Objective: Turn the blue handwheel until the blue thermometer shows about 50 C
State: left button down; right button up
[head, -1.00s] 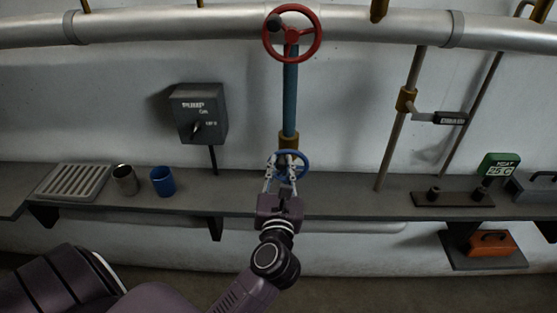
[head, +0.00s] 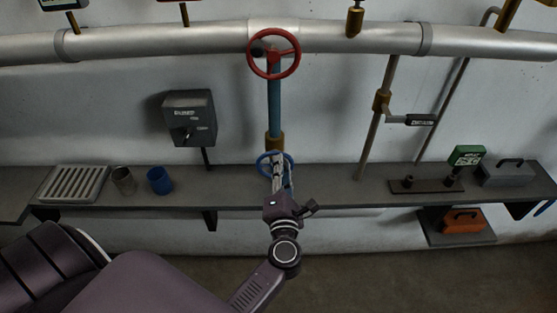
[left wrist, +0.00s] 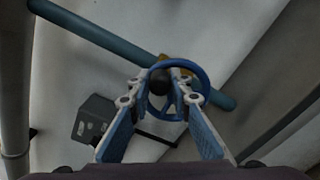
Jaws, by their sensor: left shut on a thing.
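The blue handwheel (head: 259,162) sits low on the vertical teal pipe, below a brass collar, just above the grey shelf. My left gripper (head: 281,182) is at its front, with the fingers shut on part of the wheel. In the left wrist view the wheel's rim (left wrist: 207,82) lies around the fingertips, and a dark round knob (left wrist: 159,82) shows between them. The fingers hide part of the wheel. No blue thermometer can be made out; displays at the top edge are cut off. My right gripper is not in view.
A red handwheel (head: 273,77) is higher on the same pipe. A pump switch box (head: 189,118) hangs to the left. A metal cup (head: 123,181), blue cup (head: 160,181) and green display (head: 467,156) are on the shelf (head: 335,188). An orange toolbox (head: 462,220) sits below right.

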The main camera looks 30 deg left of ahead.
pick_arm(q)
jog(key=shift+w+d+f+m+p, duration=0.15)
jog(key=shift+m+p, duration=0.1)
jog(key=shift+m, duration=0.2)
jog(key=shift+d+f+m+p, duration=0.15)
jog(key=shift+m+p, duration=0.1)
jog(key=shift+m, duration=0.2)
jog(key=c, duration=1.8)
grip_release()
jog(key=shift+o, duration=0.2)
jog(key=v, duration=1.2)
jog(key=shift+w+d+f, duration=0.1)
